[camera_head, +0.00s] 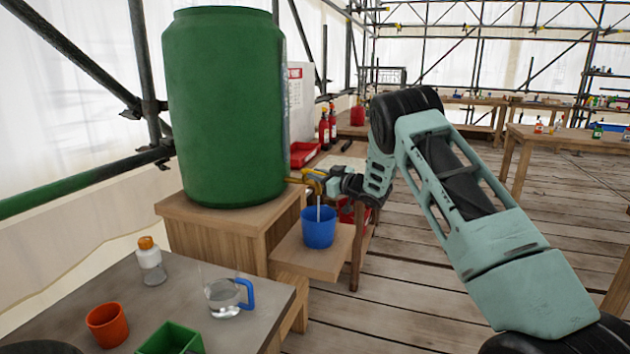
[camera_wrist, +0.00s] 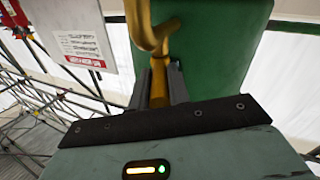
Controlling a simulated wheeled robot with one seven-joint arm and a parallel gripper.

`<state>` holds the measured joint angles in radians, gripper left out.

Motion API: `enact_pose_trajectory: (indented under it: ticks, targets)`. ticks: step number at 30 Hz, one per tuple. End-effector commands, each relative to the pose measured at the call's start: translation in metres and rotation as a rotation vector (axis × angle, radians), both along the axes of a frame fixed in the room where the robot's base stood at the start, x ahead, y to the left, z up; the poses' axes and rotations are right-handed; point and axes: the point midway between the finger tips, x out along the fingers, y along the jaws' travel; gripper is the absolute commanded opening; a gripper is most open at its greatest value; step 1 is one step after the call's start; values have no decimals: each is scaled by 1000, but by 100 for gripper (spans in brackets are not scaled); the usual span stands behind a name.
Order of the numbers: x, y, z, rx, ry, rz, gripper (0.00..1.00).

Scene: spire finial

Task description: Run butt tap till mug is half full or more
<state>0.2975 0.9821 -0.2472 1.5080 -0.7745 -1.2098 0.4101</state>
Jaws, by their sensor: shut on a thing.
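The large green butt (camera_head: 225,105) stands on a wooden stand, with a brass tap (camera_head: 310,180) low on its right side. My gripper (camera_head: 326,183) is at the tap and shut on its brass handle (camera_wrist: 158,85), seen between the fingers in the wrist view. A thin pale stream (camera_head: 318,208) runs down from the tap into the blue mug (camera_head: 318,229). The mug stands upright on a low wooden shelf (camera_head: 300,262) below the tap. The level inside the mug is hidden by its wall.
A grey-topped table (camera_head: 195,290) at front left holds a clear jug with a blue handle (camera_head: 225,298), an orange cup (camera_head: 106,325), a green box (camera_head: 170,340) and a white bottle (camera_head: 150,262).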

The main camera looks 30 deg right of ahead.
Motion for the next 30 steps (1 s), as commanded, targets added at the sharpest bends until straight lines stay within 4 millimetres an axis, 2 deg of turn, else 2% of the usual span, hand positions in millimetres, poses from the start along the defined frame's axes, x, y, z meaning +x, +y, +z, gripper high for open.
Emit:
enact_pose_trajectory:
  ticks: [12,28,29,30]
  targets:
    - [4,-10,1,-3,-3,185,0]
    - [5,-10,2,-2,-4,210,0]
    - [5,-10,2,-2,-4,210,21]
    - [5,-10,2,-2,-4,210,32]
